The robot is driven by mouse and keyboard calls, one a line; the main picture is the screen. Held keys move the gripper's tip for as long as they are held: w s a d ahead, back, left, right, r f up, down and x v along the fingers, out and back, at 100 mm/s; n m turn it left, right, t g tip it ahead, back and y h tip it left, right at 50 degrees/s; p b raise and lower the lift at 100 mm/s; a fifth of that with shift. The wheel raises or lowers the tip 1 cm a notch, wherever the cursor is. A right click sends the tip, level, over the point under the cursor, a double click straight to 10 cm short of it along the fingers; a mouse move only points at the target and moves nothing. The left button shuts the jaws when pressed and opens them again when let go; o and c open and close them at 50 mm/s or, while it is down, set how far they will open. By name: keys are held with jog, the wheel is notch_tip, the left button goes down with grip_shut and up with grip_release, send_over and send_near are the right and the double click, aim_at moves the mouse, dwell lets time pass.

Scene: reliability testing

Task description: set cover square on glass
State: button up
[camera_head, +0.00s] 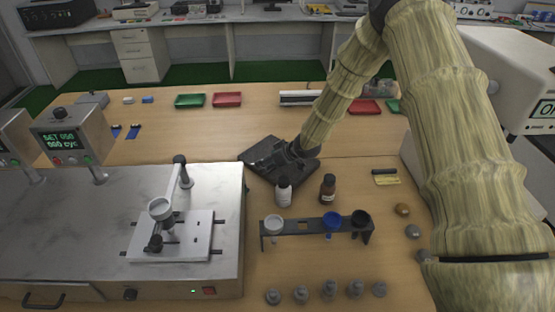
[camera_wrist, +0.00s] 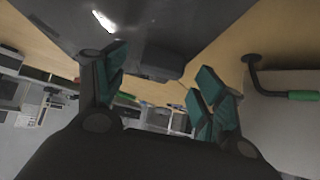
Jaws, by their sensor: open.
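I cannot pick out the cover square or the glass for certain. In the wrist view a dark glossy surface (camera_wrist: 140,25) with a bright reflection fills the top, and a small dark block (camera_wrist: 158,62) shows beyond the fingers. My gripper (camera_wrist: 165,82) has its green-padded fingers wide apart, with nothing seen held between them. It is low at the plate; I cannot tell whether it touches.
A white bottle (camera_head: 284,193) and a brown bottle (camera_head: 328,189) stand just in front of the plate. Nearer are a rack with cups (camera_head: 300,237) and several grey weights (camera_head: 301,295). A test machine (camera_head: 215,277) with a white bed (camera_head: 180,248) stands left. Trays (camera_head: 227,99) lie behind.

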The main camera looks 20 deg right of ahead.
jog(key=shift+w+a+f, duration=0.15)
jog(key=shift+w+f, duration=0.1)
jog(key=shift+f, duration=0.1)
jog(key=c, duration=1.3)
